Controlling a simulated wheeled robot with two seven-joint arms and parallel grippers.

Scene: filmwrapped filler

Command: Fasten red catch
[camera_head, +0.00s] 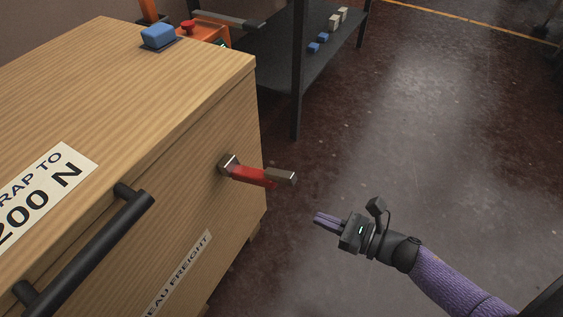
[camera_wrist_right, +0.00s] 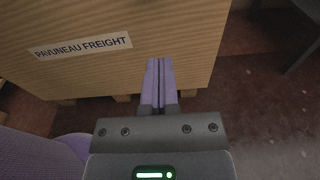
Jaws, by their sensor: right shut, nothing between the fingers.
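The red catch (camera_head: 252,175) is on the front face of the wooden crate (camera_head: 185,170), near its right end. It has a metal bracket at the crate and a grey metal end piece, and it sticks out from the face to the right. My right gripper (camera_head: 318,218) is shut and empty, to the right of and nearer than the catch, apart from it. In the right wrist view its purple fingers (camera_wrist_right: 159,75) are together, with the crate face (camera_wrist_right: 180,40) beyond them. The catch does not show in that view. My left gripper is not in view.
A black handle bar (camera_head: 85,245) juts from the crate front at the left. A blue block (camera_head: 158,36) sits on the crate top, near an orange device with a red button (camera_head: 188,27). A dark shelf (camera_head: 325,60) holds small blocks behind. Floor right is open.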

